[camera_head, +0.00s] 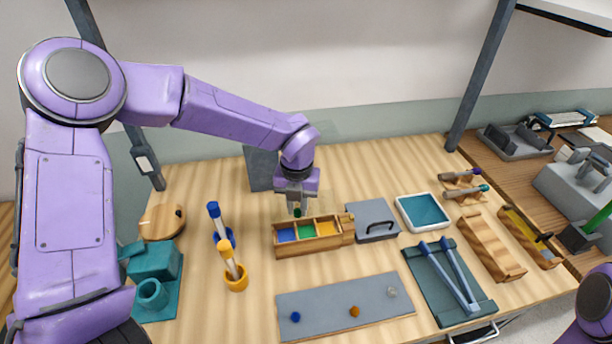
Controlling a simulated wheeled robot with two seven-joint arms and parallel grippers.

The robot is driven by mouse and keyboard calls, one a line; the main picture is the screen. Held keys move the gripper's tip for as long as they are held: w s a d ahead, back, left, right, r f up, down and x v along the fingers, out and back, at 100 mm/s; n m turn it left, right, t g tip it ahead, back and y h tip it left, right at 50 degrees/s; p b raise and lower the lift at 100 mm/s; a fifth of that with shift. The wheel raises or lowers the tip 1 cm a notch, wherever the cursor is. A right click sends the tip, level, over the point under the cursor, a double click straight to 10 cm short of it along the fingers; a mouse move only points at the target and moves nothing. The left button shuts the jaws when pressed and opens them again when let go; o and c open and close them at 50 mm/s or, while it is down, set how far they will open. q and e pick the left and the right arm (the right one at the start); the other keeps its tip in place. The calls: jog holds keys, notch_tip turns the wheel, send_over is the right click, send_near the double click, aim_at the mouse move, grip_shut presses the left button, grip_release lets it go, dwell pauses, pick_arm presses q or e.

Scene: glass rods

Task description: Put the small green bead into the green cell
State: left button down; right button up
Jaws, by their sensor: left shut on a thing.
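My left gripper (297,207) points down, shut on the small green bead (297,213), which shows as a dark green spot between the fingertips. The wooden box (312,250) is just below, with a blue cell (286,235), a green cell (307,231) and a yellow-orange cell (327,228) in a row. The bead appears at the back edge of the green cell in the picture; its exact height above the box is hard to tell. My right gripper is out of view.
A grey mat (330,303) in front holds a blue bead (295,317), an orange bead (354,312) and a clear bead (392,292). Blue and yellow holders with rods (228,255) stand left. A grey lid with handle (377,213) is right of the box.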

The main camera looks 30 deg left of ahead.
pick_arm(q)
jog(key=f+n+b, duration=0.1)
jog(key=w+f+n+b, duration=0.1)
jog(key=f+b, duration=0.1)
jog(key=f+n+b, duration=0.1)
jog(key=f, duration=0.1)
jog(key=shift+w+a+f+n, duration=0.1)
jog(key=shift+w+a+n, duration=0.2)
jog(key=shift+n, duration=0.1)
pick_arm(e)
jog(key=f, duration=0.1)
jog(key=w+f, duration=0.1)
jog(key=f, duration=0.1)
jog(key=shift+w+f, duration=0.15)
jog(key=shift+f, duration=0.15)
pick_arm(q)
jog(key=shift+s, duration=0.1)
jog(key=c, duration=0.9)
grip_release()
jog(key=shift+c, duration=0.2)
